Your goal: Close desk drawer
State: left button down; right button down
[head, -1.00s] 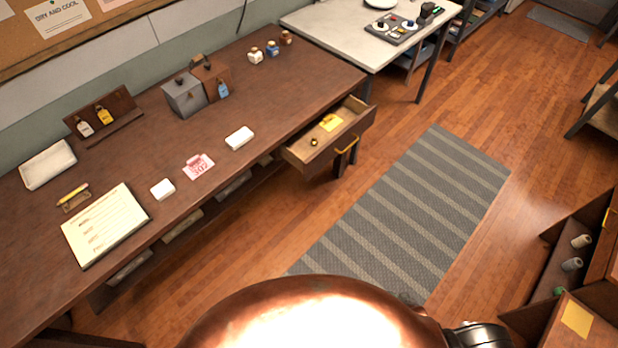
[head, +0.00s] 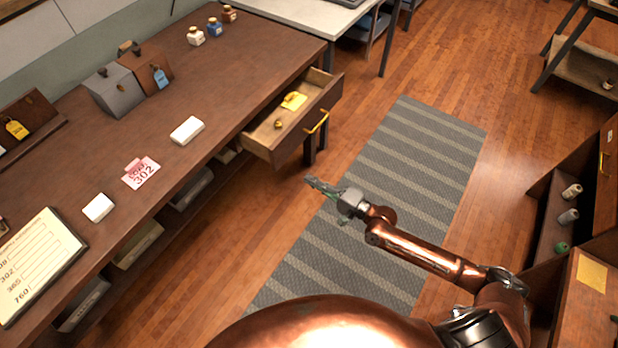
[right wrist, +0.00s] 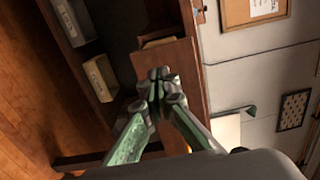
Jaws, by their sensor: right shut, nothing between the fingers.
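The desk drawer (head: 296,118) is pulled open at the right end of the dark wooden desk (head: 222,88). A yellow handle (head: 317,122) is on its front. A yellow note (head: 294,101) and a small brass-coloured item (head: 278,124) lie inside. My right gripper (head: 312,184) is shut and empty, in front of and below the drawer front, apart from it in the head view. In the right wrist view the shut fingertips (right wrist: 157,80) overlap a brown wooden panel that I cannot identify for certain. My left gripper is not in view.
A striped grey rug (head: 405,150) covers the floor before the drawer. A wooden cabinet (head: 575,205) with spools stands at the right. A pale table (head: 285,14) adjoins the desk's far end. Floor between rug and desk is clear.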

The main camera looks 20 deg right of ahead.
send_near(276, 160)
jog(key=x, duration=0.5)
jog(key=shift+w+f, duration=0.2)
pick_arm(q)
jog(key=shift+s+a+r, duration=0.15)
pick_arm(e)
jog(key=shift+x, duration=0.8)
